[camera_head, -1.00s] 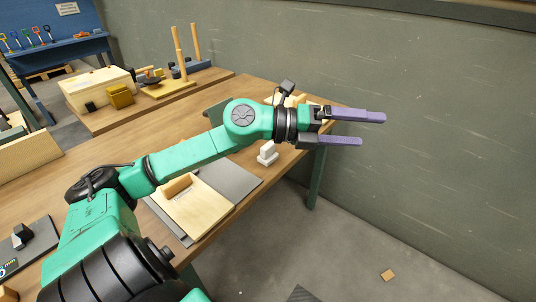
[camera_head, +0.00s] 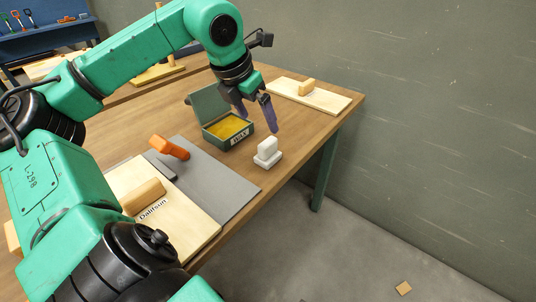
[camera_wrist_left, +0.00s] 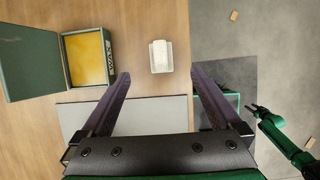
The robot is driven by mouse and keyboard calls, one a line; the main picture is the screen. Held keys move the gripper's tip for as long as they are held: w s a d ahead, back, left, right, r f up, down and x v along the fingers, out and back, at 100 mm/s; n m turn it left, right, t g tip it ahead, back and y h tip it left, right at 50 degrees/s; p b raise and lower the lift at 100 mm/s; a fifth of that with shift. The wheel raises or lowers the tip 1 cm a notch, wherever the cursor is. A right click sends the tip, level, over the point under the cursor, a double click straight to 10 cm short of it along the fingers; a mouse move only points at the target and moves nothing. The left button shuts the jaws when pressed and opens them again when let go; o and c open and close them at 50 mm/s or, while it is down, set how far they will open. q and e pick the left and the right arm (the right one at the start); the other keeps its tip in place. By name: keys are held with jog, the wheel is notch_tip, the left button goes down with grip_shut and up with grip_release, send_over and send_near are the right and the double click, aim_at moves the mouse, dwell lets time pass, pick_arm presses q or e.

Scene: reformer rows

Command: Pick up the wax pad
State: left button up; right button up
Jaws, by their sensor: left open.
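A white pad with an upright block-like grip, which I take for the wax pad (camera_head: 267,154), stands on the wooden table near its front edge. It also shows in the left wrist view (camera_wrist_left: 161,56), ahead of and between the fingers. My left gripper (camera_head: 257,116) points down above the table, just behind the white pad. In the left wrist view its purple fingers (camera_wrist_left: 160,73) are spread with nothing between them. What looks like my right gripper (camera_wrist_left: 254,107) shows small at the right of the wrist view, too small to read its jaws.
An open green box labelled WAX (camera_head: 241,139), yellow inside, stands left of the pad. A grey mat (camera_head: 228,184) with an orange-handled tool (camera_head: 170,147) and a board (camera_head: 196,229) lie nearer. Another board (camera_head: 328,98) is behind. Floor drops off at right.

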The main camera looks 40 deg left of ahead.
aim_at(269, 140)
pick_arm(q)
jog(key=x, duration=0.4)
jog(key=shift+d+p, duration=0.1)
jog(key=shift+p, duration=0.2)
jog(key=p+x, duration=0.2)
jog(key=x, duration=0.1)
jog(key=shift+w+p, duration=0.2)
jog(key=shift+p, duration=0.15)
jog(key=x, duration=0.2)
jog(key=p+x, duration=0.1)
jog(key=x, duration=0.1)
jog(key=p+x, duration=0.1)
jog(key=x, duration=0.1)
jog(key=shift+s+f, duration=0.15)
jog(key=shift+f, duration=0.35)
jog(key=c, duration=1.5)
jog(key=shift+o, duration=0.2)
jog(key=shift+r, duration=0.7)
notch_tip(269, 140, up, 19)
jog(key=p, duration=0.3)
jog(key=shift+p, duration=0.4)
pick_arm(e)
notch_tip(269, 140, up, 9)
jog(key=s, duration=0.1)
jog(key=shift+d, duration=0.45)
